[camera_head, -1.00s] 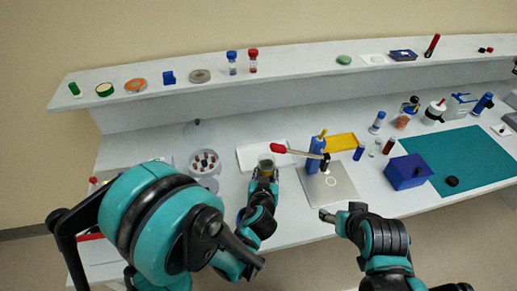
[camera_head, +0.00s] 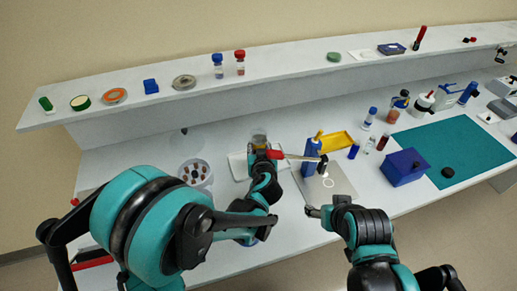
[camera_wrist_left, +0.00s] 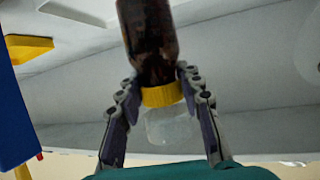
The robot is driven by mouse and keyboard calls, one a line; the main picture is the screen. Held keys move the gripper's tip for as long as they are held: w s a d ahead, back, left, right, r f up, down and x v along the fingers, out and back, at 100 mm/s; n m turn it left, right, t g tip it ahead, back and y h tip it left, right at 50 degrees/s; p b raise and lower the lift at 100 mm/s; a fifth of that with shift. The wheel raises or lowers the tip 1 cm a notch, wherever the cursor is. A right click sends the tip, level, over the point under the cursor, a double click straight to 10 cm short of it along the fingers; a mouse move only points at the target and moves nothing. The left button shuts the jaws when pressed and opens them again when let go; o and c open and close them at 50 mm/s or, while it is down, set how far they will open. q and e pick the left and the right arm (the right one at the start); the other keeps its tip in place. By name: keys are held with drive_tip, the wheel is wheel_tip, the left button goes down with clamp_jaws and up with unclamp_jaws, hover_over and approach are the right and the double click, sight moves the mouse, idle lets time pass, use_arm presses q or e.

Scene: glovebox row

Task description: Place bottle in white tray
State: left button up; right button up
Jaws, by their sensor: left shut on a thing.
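My left gripper (camera_head: 262,155) is shut on a bottle (camera_head: 259,141). In the left wrist view the bottle (camera_wrist_left: 150,40) has a dark brown body, a yellow band and a clear end, between both fingers of the gripper (camera_wrist_left: 158,82). The white tray (camera_head: 237,165) lies on the bench behind and below my left gripper. My gripper and forearm hide its middle. The bottle appears over the tray's far side, but its height above it is hard to tell. My right gripper (camera_head: 313,211) is empty near the bench's front edge; its jaw opening is too small to judge.
Right of the tray are a red-handled tool (camera_head: 290,156), a blue bottle (camera_head: 311,158), a yellow tray (camera_head: 336,141) and a grey plate (camera_head: 326,186). A round holder with several vials (camera_head: 195,172) stands left. The shelf (camera_head: 290,67) runs behind.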

use_arm(q)
drive_tip(key=shift+w+a, duration=0.1)
drive_tip(key=shift+w, duration=1.05)
drive_tip(key=f+b, duration=0.1)
drive_tip(key=f, duration=0.1)
drive_tip(key=f+b, duration=0.1)
drive_tip(key=shift+w+f, duration=0.35)
drive_tip(key=shift+w, duration=0.05)
drive_tip(key=shift+r, duration=0.1)
drive_tip(key=o, duration=1.2)
